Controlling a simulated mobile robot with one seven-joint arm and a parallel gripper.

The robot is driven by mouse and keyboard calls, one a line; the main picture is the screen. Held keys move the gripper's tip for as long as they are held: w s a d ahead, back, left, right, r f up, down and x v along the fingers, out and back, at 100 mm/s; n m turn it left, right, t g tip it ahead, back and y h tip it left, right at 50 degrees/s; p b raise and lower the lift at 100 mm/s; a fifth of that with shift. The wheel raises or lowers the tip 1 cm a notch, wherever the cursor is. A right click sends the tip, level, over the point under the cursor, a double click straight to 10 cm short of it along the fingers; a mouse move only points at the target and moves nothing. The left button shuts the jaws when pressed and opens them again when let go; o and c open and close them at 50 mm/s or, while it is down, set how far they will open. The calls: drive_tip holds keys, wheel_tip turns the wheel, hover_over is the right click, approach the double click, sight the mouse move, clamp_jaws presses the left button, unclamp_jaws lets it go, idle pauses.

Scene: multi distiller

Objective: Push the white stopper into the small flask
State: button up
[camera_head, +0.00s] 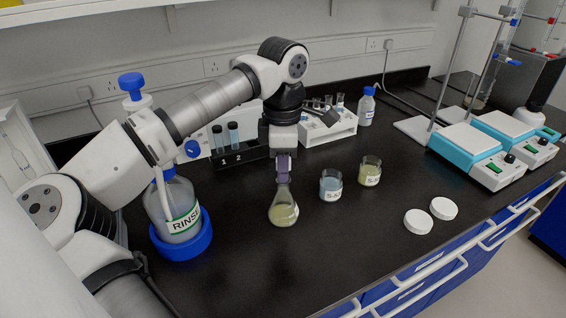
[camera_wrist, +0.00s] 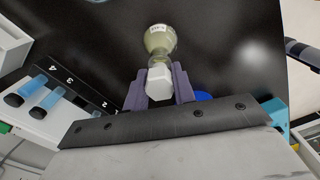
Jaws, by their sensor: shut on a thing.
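The small flask (camera_head: 284,212) stands on the black bench in the head view, with pale yellow-green liquid inside. It also shows in the wrist view (camera_wrist: 160,40), with a label on its body. The white stopper (camera_wrist: 159,83) is between the purple fingers of my gripper (camera_wrist: 159,88), in line with the flask neck. My gripper (camera_head: 284,169) points down right over the flask. It is shut on the white stopper. The fingers hide the stopper in the head view, and I cannot tell how deep it sits in the neck.
Two labelled beakers, one blue (camera_head: 330,185) and one yellow (camera_head: 370,171), stand to the right. Two white discs (camera_head: 418,221) lie near the front edge. A rinse bottle (camera_head: 180,207) is at left, with a black tube rack (camera_head: 240,161) behind. Hotplates (camera_head: 465,143) stand at right.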

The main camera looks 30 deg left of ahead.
drive_tip(key=shift+f+b, duration=0.4)
drive_tip(key=shift+f, duration=0.1)
drive_tip(key=o, duration=1)
wheel_tip(320, 180, up, 14)
drive_tip(key=p, duration=0.9)
drive_tip(key=shift+f, duration=0.1)
